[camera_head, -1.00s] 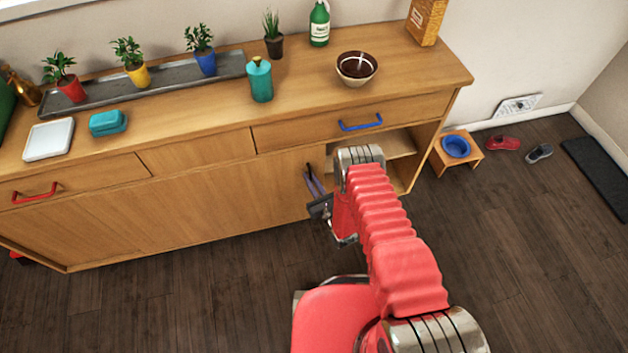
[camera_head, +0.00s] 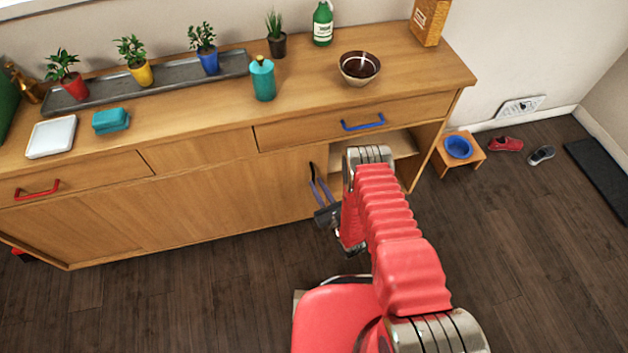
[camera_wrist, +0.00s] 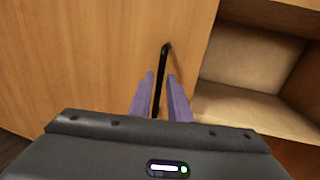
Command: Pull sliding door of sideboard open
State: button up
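The wooden sideboard (camera_head: 215,125) has a plain sliding door (camera_head: 230,190) with a thin black upright handle (camera_head: 311,172) near its right edge. Right of the door an open compartment (camera_head: 400,148) with a shelf shows, partly hidden by my arm. My gripper (camera_head: 319,182) is in front of the handle, its purple fingers apart. In the wrist view the black handle (camera_wrist: 165,55) runs down between the fingers of my gripper (camera_wrist: 160,76), with gaps on both sides. Whether the fingertips reach past the handle is unclear. The door (camera_wrist: 90,60) fills the left, the compartment (camera_wrist: 245,58) the right.
A blue drawer handle (camera_head: 362,122) sticks out above the compartment. A small wooden stool (camera_head: 443,156) with a blue bowl (camera_head: 458,147) stands right of the sideboard. Plants, a teal bottle (camera_head: 262,80) and a brown bowl (camera_head: 359,68) stand on top. The floor in front is clear.

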jog(key=v, duration=0.9)
jog(key=shift+s, duration=0.35)
jog(key=shift+d, duration=0.15)
